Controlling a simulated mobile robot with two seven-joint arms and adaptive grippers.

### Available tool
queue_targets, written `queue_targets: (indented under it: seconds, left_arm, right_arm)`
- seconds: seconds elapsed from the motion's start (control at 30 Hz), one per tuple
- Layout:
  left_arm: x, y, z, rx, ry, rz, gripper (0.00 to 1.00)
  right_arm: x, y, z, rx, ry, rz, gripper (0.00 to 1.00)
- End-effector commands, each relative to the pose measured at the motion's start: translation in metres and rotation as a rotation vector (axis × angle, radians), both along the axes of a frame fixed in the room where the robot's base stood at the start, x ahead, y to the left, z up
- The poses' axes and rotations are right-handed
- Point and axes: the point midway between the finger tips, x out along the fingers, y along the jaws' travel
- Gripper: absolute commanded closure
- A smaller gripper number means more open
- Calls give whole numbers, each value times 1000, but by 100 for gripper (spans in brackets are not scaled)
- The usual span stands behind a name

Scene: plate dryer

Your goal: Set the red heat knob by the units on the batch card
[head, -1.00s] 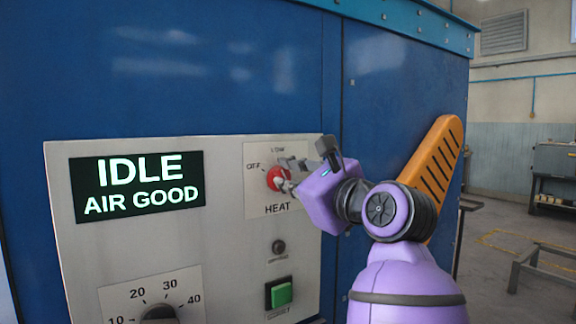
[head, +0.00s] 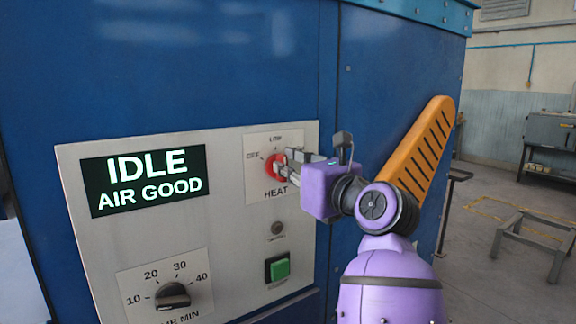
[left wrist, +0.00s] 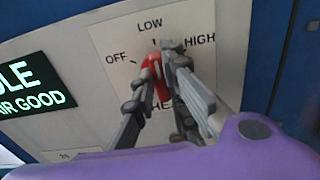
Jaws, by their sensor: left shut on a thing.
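The red heat knob (head: 272,166) is on the grey control panel, under the labels OFF and LOW and above the word HEAT. My left gripper (head: 286,165) reaches it from the right in the head view, with its fingers over the knob's right side. The left wrist view shows the red knob (left wrist: 154,78) between the two fingers (left wrist: 160,80), which are shut on it. OFF, LOW and HIGH labels surround it there. The fingers hide part of the knob, so its exact setting is unclear. I see no batch card. My right gripper is not in view.
The display (head: 143,181) reads IDLE, AIR GOOD. A black minutes knob (head: 173,296), a dark round button or lamp (head: 278,228) and a green button (head: 279,269) are on the same panel. An orange slotted handle (head: 420,150) stands out at the right of the blue cabinet.

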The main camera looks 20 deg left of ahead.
Motion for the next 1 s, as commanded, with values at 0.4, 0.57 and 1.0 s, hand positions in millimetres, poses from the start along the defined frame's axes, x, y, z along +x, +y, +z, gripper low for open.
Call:
queue_targets:
  seconds: [0.4, 0.57, 1.0]
  left_arm:
    - [0, 0, -1, 1, 1, 1, 77]
    - [0, 0, 0, 1, 1, 0, 69]
    - [-16, -21, 0, 2, -1, -1, 69]
  right_arm:
    - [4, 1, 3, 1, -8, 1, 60]
    - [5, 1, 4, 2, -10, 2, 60]
    - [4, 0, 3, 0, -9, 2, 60]
